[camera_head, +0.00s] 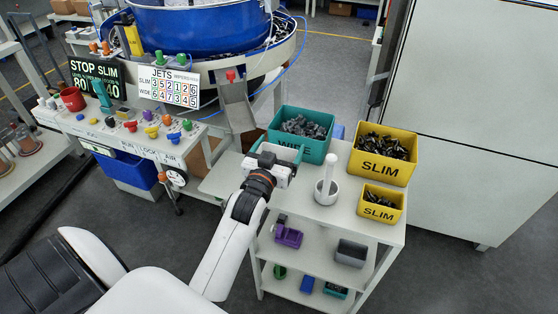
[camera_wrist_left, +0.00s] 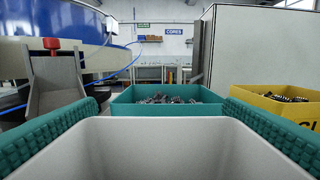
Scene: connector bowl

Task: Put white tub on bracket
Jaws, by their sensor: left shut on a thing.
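My left gripper (camera_head: 277,156) is shut on the white tub, above the back left of the cart top. In the left wrist view the white tub (camera_wrist_left: 160,150) fills the lower middle, between the two ribbed teal finger pads. Its near wall and rim show; its inside and base are hidden. In the head view the gripper mostly hides it. A grey metal chute (camera_head: 237,107) with a red knob hangs below the blue bowl, left of and behind the gripper. I cannot make out the bracket with certainty. My right gripper is out of view.
On the cart top (camera_head: 295,207) stand a teal bin (camera_head: 317,148) of grey parts, two yellow SLIM bins (camera_head: 385,170) and (camera_head: 379,212), and a white cup with an upright rod (camera_head: 326,190). A control panel (camera_head: 130,127) lies left, a tall grey cabinet (camera_head: 480,120) right.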

